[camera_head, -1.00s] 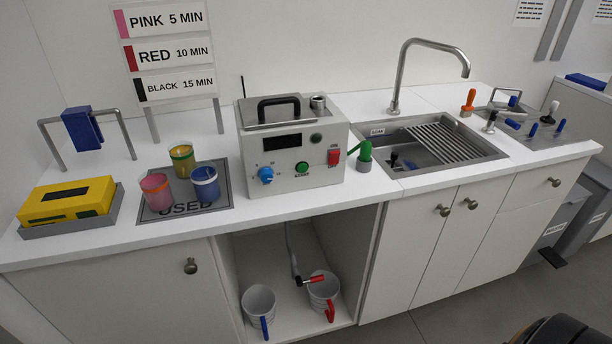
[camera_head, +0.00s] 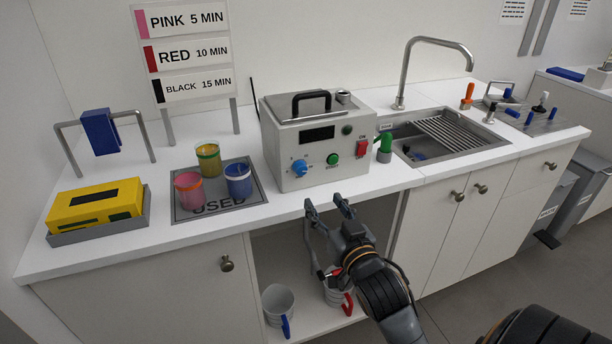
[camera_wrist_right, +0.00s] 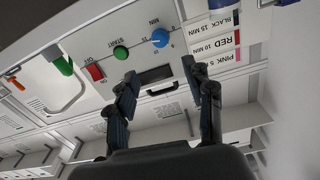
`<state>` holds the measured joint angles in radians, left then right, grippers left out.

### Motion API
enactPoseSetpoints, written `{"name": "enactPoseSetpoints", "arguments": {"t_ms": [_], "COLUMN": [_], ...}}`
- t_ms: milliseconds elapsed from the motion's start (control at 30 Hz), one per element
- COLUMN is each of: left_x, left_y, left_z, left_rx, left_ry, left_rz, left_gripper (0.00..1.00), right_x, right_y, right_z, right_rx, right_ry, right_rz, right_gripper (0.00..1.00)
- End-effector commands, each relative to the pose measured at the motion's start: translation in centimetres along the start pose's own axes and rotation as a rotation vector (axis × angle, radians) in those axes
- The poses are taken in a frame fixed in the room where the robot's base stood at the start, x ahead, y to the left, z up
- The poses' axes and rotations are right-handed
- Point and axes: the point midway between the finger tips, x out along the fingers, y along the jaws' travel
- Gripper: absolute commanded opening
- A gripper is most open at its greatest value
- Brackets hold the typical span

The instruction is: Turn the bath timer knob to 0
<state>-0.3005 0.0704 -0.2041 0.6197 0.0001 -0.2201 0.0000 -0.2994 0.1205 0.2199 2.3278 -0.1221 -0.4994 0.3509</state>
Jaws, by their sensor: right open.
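The bath timer knob (camera_head: 299,167) is a blue dial on the front of a grey metal bath box (camera_head: 285,140), left of a green start button (camera_head: 333,159). The knob also shows in the right wrist view (camera_wrist_right: 160,38), upside down, beyond the fingers. Its exact setting is too small to read. My right gripper (camera_head: 328,205) is open and empty, in front of the counter edge, below and right of the knob and apart from it. The right wrist view shows its two spread fingers (camera_wrist_right: 168,78). My left gripper is not in view.
A red switch (camera_head: 361,149) and a green-handled item (camera_head: 385,147) are right of the knob. Pink, yellow and blue jars stand on a grey mat (camera_head: 255,191) at left. A sink (camera_head: 470,151) is at right. Mugs stand in the open shelf below.

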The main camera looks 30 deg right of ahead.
Motion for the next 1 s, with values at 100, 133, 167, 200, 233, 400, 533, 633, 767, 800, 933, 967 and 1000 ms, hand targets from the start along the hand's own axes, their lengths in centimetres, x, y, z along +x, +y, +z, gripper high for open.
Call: {"name": "enactPoseSetpoints", "arguments": {"t_ms": [100,133,167,200,233,400,533,633,767,800,933,967,1000], "left_x": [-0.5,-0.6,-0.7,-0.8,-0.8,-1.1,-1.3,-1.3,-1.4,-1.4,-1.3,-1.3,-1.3], "left_y": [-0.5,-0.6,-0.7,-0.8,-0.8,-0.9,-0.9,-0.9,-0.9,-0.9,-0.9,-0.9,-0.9], "left_z": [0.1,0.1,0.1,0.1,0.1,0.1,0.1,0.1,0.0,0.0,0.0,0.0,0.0], "left_rx": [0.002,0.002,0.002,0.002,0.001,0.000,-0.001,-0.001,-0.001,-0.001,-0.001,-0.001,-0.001], "left_ry": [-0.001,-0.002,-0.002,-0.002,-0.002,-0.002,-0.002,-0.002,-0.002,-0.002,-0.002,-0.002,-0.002], "left_rz": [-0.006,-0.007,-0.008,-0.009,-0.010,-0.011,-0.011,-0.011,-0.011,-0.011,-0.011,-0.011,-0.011], "left_gripper": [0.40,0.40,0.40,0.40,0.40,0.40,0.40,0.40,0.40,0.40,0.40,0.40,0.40], "right_x": [2.5,3.2,3.9,4.8,5.4,8.8,10.5,11.4,11.8,11.9,11.9,11.9,11.9], "right_y": [0.0,0.0,0.0,0.0,-0.1,0.0,-0.1,-0.1,-0.1,-0.1,-0.1,-0.1,-0.1], "right_z": [-0.2,-0.3,-0.3,-0.2,-0.2,-0.2,-0.1,0.0,0.0,0.0,0.0,0.0,0.1], "right_rx": [-0.001,-0.002,-0.002,-0.003,-0.002,-0.001,-0.001,-0.001,-0.001,-0.001,-0.001,-0.001,-0.001], "right_ry": [0.002,0.002,0.002,0.001,0.002,0.001,-0.001,-0.001,-0.001,-0.001,-0.001,-0.001,-0.001], "right_rz": [0.000,0.000,0.000,-0.001,-0.001,-0.001,-0.001,-0.001,-0.001,-0.001,-0.001,-0.001,-0.001], "right_gripper": [0.52,0.52,0.52,0.52,0.52,0.52,0.52,0.52,0.52,0.52,0.52,0.52,0.52]}}
